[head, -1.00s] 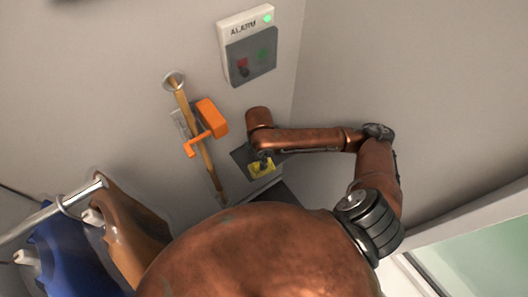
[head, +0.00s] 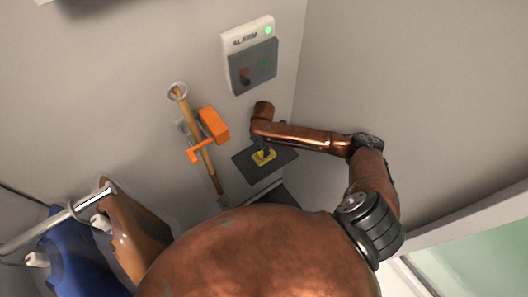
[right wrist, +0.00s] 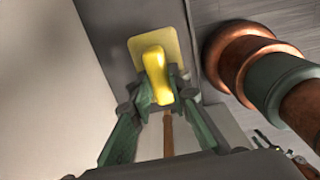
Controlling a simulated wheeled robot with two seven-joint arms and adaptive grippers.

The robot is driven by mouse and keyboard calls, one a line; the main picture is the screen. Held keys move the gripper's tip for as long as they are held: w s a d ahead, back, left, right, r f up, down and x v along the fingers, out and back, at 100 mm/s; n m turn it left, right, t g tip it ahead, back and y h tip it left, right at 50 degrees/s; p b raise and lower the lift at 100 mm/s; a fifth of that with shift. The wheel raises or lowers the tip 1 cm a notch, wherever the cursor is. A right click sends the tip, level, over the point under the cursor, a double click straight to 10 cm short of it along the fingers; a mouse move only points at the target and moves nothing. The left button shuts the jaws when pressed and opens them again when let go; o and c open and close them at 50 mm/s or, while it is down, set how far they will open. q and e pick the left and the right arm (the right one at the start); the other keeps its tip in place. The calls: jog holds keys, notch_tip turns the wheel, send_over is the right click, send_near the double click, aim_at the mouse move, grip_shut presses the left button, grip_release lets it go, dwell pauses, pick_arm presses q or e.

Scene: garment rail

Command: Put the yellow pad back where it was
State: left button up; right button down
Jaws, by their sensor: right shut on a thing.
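The yellow pad (head: 263,157) shows in the head view at or over a dark flat shelf (head: 245,170) on the wall. In the right wrist view the pad has a flat square plate (right wrist: 168,47) and a raised yellow handle (right wrist: 157,75). My right gripper (head: 262,149) is above the pad and shut on its handle; its green fingers (right wrist: 160,102) stand either side of the handle's near end. I cannot tell whether the plate touches the shelf. My left gripper is not in view.
A wooden pole (head: 207,160) with an orange clamp (head: 213,125) hangs left of the shelf. An alarm box (head: 252,65) is on the wall above. A metal rail (head: 60,222) with blue and brown garments (head: 135,235) is at lower left.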

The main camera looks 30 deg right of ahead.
jog(key=shift+w+d+f, duration=0.25)
jog(key=shift+w+f, duration=0.1)
jog(key=shift+f, duration=0.2)
jog(key=shift+w+d+f, duration=0.2)
jog(key=shift+w+f, duration=0.15)
jog(key=shift+f, duration=0.15)
jog(key=shift+w+f, duration=0.1)
jog(key=shift+f, duration=1.5)
jog(key=shift+f, duration=0.2)
jog(key=c, duration=1.8)
grip_release()
jog(key=shift+r, duration=0.1)
jog(key=shift+r+b, duration=0.3)
jog(key=shift+r, duration=3.55)
